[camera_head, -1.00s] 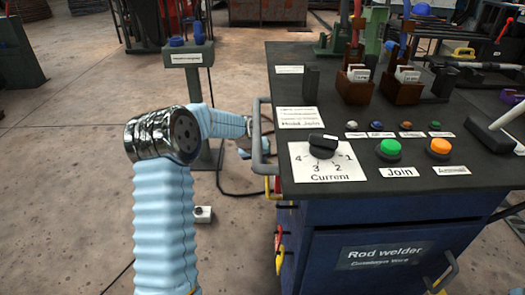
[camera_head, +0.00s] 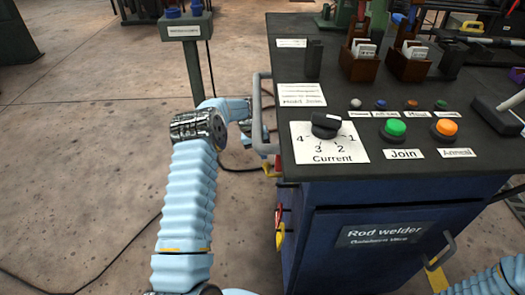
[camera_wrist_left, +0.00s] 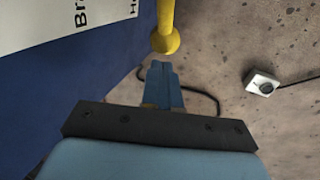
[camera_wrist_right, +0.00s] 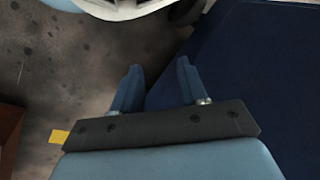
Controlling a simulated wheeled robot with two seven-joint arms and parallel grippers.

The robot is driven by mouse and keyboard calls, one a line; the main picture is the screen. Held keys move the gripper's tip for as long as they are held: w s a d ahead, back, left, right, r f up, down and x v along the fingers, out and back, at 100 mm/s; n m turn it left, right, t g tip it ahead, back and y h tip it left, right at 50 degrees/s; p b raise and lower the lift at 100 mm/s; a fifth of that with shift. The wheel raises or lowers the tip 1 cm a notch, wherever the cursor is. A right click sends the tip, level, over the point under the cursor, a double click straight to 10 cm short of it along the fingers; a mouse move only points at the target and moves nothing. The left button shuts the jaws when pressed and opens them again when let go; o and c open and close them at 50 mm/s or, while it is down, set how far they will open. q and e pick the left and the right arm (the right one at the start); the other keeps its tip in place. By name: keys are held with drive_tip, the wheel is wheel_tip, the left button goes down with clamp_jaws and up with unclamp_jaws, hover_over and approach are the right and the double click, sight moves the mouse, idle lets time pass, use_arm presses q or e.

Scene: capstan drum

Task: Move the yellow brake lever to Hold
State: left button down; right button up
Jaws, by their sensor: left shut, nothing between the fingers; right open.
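The yellow brake lever (camera_wrist_left: 165,32) shows in the left wrist view as a rod with a round knob, beside the cabinet's blue side. In the head view, yellow parts (camera_head: 271,170) show at the cabinet's left side, partly hidden. My left gripper (camera_wrist_left: 162,68) is shut and empty, its fingertips pointing just below the knob in the picture; I cannot tell whether they touch it. A white label (camera_wrist_left: 70,18), cut off and starting "Br", is on the blue side. My right gripper (camera_wrist_right: 158,78) is open and empty beside a dark blue panel.
The rod welder cabinet (camera_head: 400,240) has a dark top with a Current dial (camera_head: 326,125), a green button (camera_head: 394,128) and an orange button (camera_head: 445,129). A grey rail (camera_head: 258,105) runs along its left edge. A post with a sign (camera_head: 193,75) stands behind my left arm.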

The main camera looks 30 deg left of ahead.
use_arm(q)
drive_tip(key=shift+s+d+f+b, duration=0.15)
drive_tip(key=shift+f+b, duration=0.25)
drive_tip(key=shift+f, duration=0.25)
drive_tip(key=shift+s+f, duration=0.1)
drive_tip(key=shift+f, duration=0.1)
drive_tip(key=v, duration=1.4)
drive_tip(key=shift+r+p, duration=0.25)
drive_tip(key=shift+p, duration=0.05)
